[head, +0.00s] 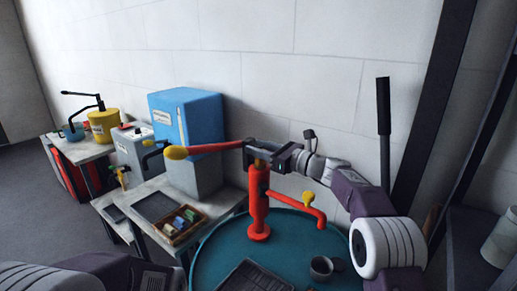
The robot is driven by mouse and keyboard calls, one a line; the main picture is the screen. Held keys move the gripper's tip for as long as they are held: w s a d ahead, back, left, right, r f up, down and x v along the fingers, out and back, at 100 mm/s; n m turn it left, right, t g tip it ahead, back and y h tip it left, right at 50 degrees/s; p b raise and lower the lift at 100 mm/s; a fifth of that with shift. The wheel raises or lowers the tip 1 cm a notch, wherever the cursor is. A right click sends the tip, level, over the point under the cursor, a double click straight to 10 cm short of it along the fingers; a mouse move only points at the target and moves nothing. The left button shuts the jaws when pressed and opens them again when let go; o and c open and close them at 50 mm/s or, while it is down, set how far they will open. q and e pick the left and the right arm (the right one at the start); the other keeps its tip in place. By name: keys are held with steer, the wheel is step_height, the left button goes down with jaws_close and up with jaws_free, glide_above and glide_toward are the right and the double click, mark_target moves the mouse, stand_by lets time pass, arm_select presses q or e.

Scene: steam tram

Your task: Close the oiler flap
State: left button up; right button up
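I cannot pick out an oiler flap for certain. A red pump (258,205) stands upright on a round teal table. Its long red lever (215,148) points left and ends in a yellow knob. My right gripper (258,153) reaches in from the right to the pump's top, at the lever's right end. Its dark fingers overlap the pump head, and I cannot tell whether they grip anything. My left arm enters at the bottom left; its fingers are outside the picture.
The teal table (212,262) also bears a grey cup (320,268) and a dark ribbed tray. A blue cabinet (200,118), a grey box (132,148) and a yellow can (103,125) stand at the left. A black lever (383,120) rises at the right. Floor at far left is clear.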

steer(key=shift+s+d, duration=0.15)
steer(key=shift+d, duration=0.1)
steer(key=b+v, duration=0.2)
steer(key=v, duration=0.6)
steer(key=shift+d, duration=0.15)
steer(key=shift+s, duration=0.15)
